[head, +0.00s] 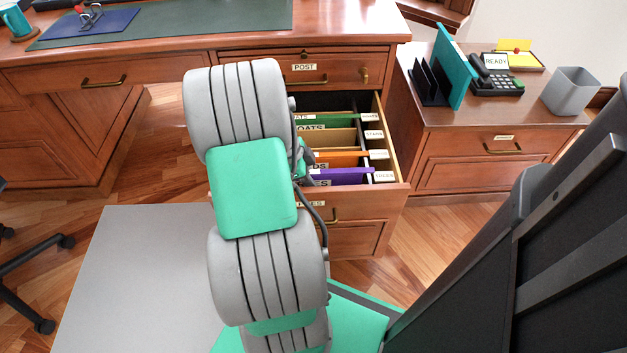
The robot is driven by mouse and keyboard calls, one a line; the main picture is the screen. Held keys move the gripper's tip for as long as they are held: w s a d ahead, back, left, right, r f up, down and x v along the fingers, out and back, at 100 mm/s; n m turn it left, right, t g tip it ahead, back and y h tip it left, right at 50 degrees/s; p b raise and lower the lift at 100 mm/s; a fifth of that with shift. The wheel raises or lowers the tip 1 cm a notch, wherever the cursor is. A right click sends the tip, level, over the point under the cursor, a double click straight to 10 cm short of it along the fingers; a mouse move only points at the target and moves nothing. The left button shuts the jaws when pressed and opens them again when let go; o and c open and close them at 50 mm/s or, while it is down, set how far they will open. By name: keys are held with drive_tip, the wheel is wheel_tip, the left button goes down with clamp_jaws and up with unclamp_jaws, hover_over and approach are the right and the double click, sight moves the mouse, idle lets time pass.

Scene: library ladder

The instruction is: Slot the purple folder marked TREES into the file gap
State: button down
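The purple folder (345,176) is at the front of the open file drawer. A white tag reading TREES (384,177) is by its right end, on the drawer's side strip. The folder's left part is hidden behind my arm, so I cannot tell how deep it sits. An orange folder (345,158), a tan folder (335,138) and a green folder (340,120) stand behind it, each by a white tag. Of my gripper (306,163), only a dark sliver shows beside my arm at the purple folder's left; its fingers are hidden.
The open drawer (385,192) juts from the desk (180,50), below the POST drawer. At right, a low cabinet (470,150) bears a teal folder in a black rack (428,85), a phone (495,80) and a grey bin (570,92). Floor between them is clear.

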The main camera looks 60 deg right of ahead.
drive_tip(key=shift+f, duration=0.4)
drive_tip(key=c, duration=1.3)
unclamp_jaws()
drive_tip(key=p+v, duration=0.2)
drive_tip(key=v, duration=0.6)
drive_tip(key=shift+r, duration=0.1)
